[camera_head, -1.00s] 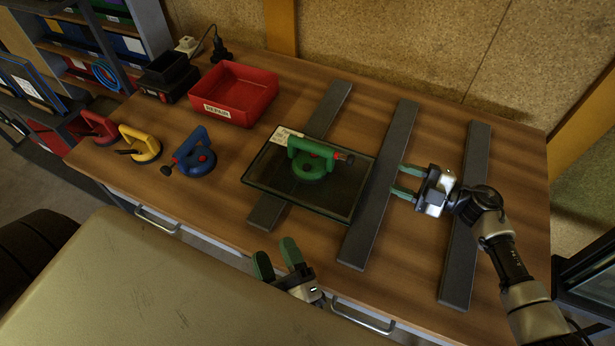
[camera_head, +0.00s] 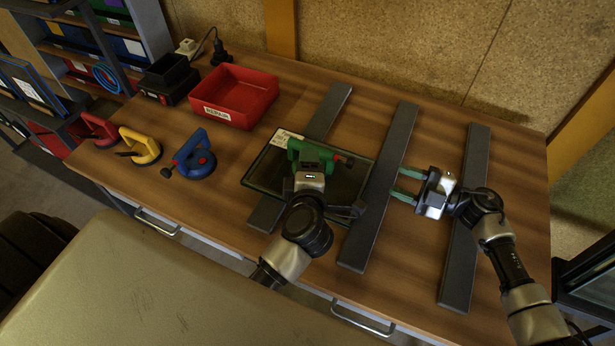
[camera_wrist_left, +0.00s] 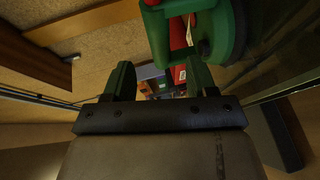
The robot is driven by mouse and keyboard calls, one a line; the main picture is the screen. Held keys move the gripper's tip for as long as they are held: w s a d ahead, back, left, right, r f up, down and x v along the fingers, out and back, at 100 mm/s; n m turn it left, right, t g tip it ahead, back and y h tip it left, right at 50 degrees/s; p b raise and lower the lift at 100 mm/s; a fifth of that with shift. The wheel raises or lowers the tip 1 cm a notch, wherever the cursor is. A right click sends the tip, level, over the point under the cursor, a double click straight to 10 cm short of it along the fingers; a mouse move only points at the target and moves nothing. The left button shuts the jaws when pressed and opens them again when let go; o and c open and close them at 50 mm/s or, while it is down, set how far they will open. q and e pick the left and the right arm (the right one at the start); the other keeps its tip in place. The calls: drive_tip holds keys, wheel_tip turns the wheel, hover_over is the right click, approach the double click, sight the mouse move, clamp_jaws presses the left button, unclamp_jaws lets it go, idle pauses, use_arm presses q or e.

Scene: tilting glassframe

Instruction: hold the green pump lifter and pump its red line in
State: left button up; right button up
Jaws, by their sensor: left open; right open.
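I see nothing gripped.
Blue (camera_head: 195,160), yellow (camera_head: 142,146) and red (camera_head: 98,130) lifters stand at the left. A red bin (camera_head: 235,95) and a black box (camera_head: 168,78) stand behind. Grey bars (camera_head: 380,185) lie across the table, with free wood between them.

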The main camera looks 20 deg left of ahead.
use_arm(q)
drive_tip(key=x, duration=0.6)
drive_tip(key=shift+w+a+f, duration=0.1)
drive_tip(key=shift+w+a, duration=0.05)
drive_tip(key=shift+w, duration=0.1)
clamp_jaws()
use_arm(e)
drive_tip(key=c, duration=0.3)
drive_tip(key=shift+d+r+n, duration=0.1)
drive_tip(key=shift+r+n, duration=0.05)
drive_tip(key=shift+n, duration=0.35)
drive_tip(key=shift+c, duration=1.3)
drive_tip(key=shift+r+n+g+h, duration=0.3)
drive_tip(key=shift+n, duration=0.7)
clamp_jaws()
drive_tip(key=d+r+n+h, duration=0.2)
drive_tip(key=r+n, duration=0.1)
drive_tip(key=n, duration=0.8)
drive_tip(key=d+r+n+h, duration=0.2)
drive_tip(key=r+n+h, duration=0.1)
drive_tip(key=n, duration=0.8)
drive_tip(key=shift+h, duration=0.3)
